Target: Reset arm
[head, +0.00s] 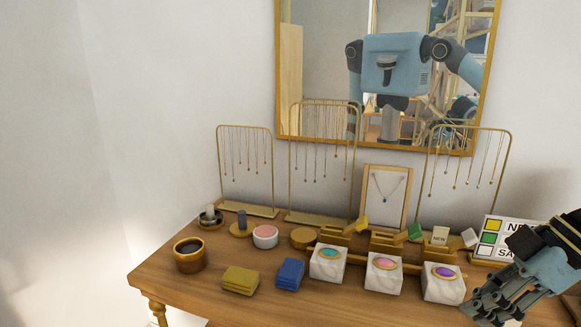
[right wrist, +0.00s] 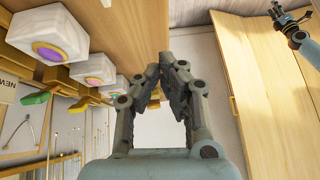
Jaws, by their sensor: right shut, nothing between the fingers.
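My right gripper (head: 490,308) is at the lower right in the head view, in front of the counter's right end. It also shows in the right wrist view (right wrist: 168,65), with its fingers shut and nothing held. It is apart from the white block with the purple gem (head: 443,283), which is to its left. My left arm is outside the head view. A small blue and dark arm end, likely my left gripper (right wrist: 283,16), shows in the top right corner of the right wrist view; its jaws are too small to read.
The wooden counter (head: 225,308) holds white blocks with a teal gem (head: 329,262) and a pink gem (head: 383,273), yellow (head: 240,281) and blue (head: 290,274) stacks, and a dark-filled cup (head: 190,255). Necklace stands (head: 248,211) and a mirror (head: 325,70) are behind. Free room lies before the counter.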

